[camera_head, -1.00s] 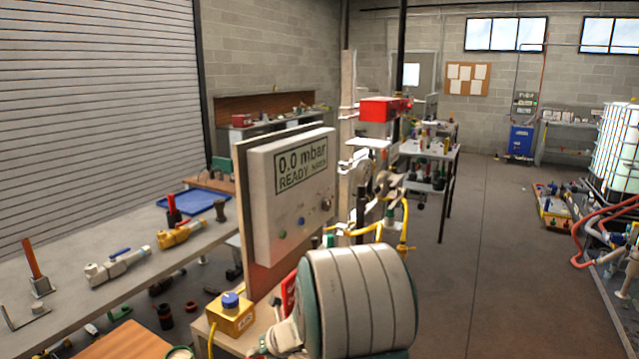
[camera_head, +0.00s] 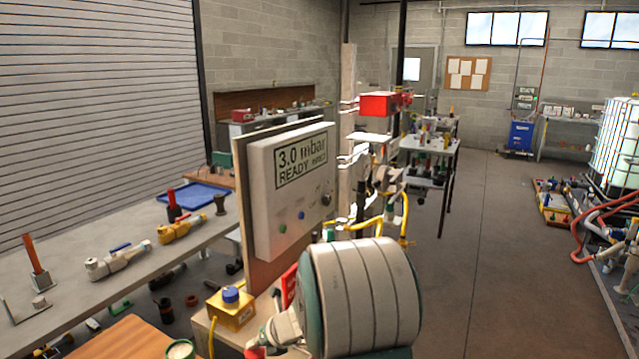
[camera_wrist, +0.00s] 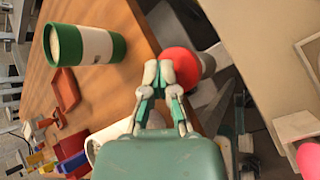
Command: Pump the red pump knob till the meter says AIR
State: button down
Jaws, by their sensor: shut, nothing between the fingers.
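The meter (camera_head: 290,185) is a pale box on an upright wooden board. Its display reads 3.0 mbar, with READY and a small unclear word below. In the wrist view a round red knob (camera_wrist: 181,66) lies just beyond my gripper (camera_wrist: 158,73). The fingers are shut with nothing between them, and the tips overlap the knob's left edge in the picture. I cannot tell whether they touch it. In the head view my arm hides most of the area. A small red part (camera_head: 255,352) shows at the bottom edge beside the gripper.
A yellow box with a blue cap (camera_head: 231,307) stands in front of the meter board. A green and white cylinder (camera_wrist: 84,45) stands on the wooden top in the wrist view. A long workbench (camera_head: 130,285) with pipe fittings runs along the left. Open floor (camera_head: 470,270) lies to the right.

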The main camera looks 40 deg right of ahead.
aim_at(256, 351)
jog(key=shift+r, duration=3)
